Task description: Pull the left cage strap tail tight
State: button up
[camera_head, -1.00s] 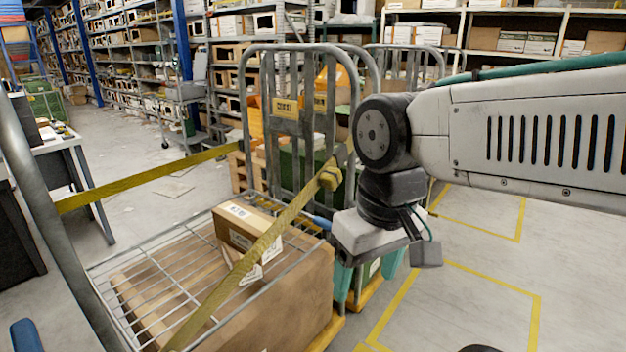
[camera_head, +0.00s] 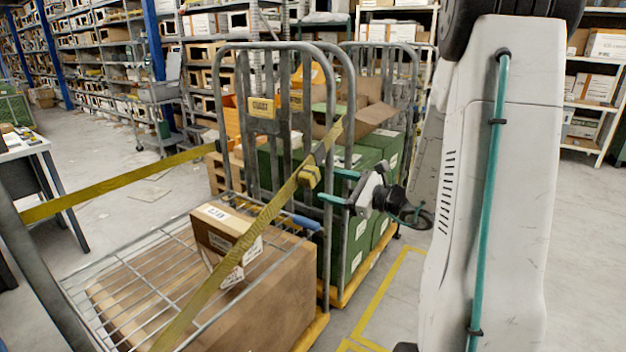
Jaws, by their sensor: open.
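The near roll cage (camera_head: 345,130) has grey tube end frames and a wire shelf. A yellow strap (camera_head: 262,222) runs diagonally across its near side, from the lower left up to the right-hand frame. A yellow buckle or bunched piece (camera_head: 310,177) sits on this strap near the frame; I cannot make out a separate loose tail. A second yellow strap (camera_head: 120,184) crosses the far side. My gripper (camera_head: 328,184) is open, its two teal fingers pointing left, just right of the buckle and close to the frame tube. I cannot tell whether they touch anything.
A small carton (camera_head: 228,236) and a large carton (camera_head: 262,300) are in the cage. A blue grip (camera_head: 306,222) shows below the buckle. Green crates (camera_head: 378,165) on a second trolley stand close behind my gripper. Grey floor with yellow lines (camera_head: 385,300) is clear at front right.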

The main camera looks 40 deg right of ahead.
aim_at(316, 179)
jog(key=shift+m+t+h, duration=0.3)
jog(key=shift+m+h, duration=0.1)
jog(key=shift+m, duration=0.1)
jog(key=x, duration=0.2)
jog(key=d+x, duration=0.1)
jog(key=x, duration=0.4)
jog(key=shift+w+d+f, duration=0.15)
jog(key=shift+w+f, duration=0.15)
jog(key=shift+w, duration=0.05)
